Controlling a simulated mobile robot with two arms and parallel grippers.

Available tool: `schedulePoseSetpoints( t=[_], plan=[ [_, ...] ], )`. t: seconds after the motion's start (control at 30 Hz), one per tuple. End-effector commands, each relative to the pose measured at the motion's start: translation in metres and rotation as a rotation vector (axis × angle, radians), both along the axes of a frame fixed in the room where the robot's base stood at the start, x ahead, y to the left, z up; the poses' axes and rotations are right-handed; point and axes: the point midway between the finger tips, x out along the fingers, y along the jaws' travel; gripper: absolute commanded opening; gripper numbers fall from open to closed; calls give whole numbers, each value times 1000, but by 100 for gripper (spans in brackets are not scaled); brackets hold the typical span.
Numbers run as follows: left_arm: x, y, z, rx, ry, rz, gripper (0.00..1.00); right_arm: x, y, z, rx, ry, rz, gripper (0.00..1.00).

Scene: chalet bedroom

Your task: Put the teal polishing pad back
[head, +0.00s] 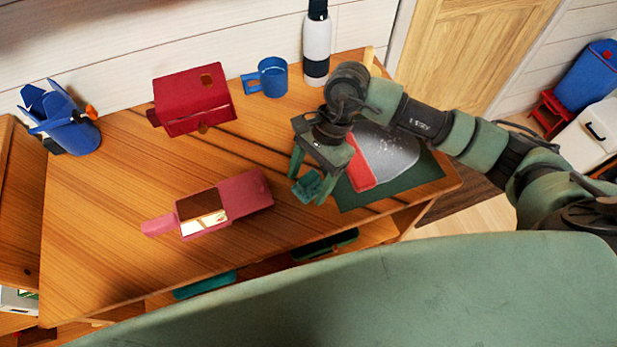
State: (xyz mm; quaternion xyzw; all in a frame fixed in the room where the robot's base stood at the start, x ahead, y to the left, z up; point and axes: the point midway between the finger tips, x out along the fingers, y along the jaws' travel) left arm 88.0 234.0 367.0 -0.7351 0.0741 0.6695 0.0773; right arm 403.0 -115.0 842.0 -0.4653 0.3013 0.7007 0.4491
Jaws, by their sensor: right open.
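A small teal piece (308,186), which looks like the polishing pad, shows at the fingertips of my right gripper (312,182). It is low between the two green fingers, near the left edge of a dark green mat (425,173). The gripper points down and its jaws are open. I cannot tell whether the piece touches a finger or the table. The gripper and wrist hide part of the mat and of a grey and red item (390,152) lying on it. My left gripper is out of view.
A pink box with a mirror-like panel (250,190) lies left of the gripper on the wooden table (100,240). Behind stand a red box (190,92), a blue mug (272,76), a white bottle (316,45) and a blue holder (75,130). The table's front left is clear.

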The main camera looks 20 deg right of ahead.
Motion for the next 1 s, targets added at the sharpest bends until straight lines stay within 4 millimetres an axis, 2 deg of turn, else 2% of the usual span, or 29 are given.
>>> schedulePoseSetpoints(
  t=[0.03, 0.17, 0.4, 0.6, 0.77, 1.0],
  plan=[
    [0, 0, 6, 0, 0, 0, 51, 0, 0, 5, 0, 0, 0, 68],
    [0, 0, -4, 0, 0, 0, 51, 5, -8, 19, -2, -6, -1, 68],
    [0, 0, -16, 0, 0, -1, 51, 14, -26, 68, -2, -6, -1, 68],
    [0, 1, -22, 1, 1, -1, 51, 19, -38, 100, 0, -4, -2, 68],
    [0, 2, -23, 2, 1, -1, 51, 20, -41, 111, -1, -1, 0, 68],
    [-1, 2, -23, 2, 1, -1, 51, 20, -42, 113, 0, 1, 0, 68]
  ],
)
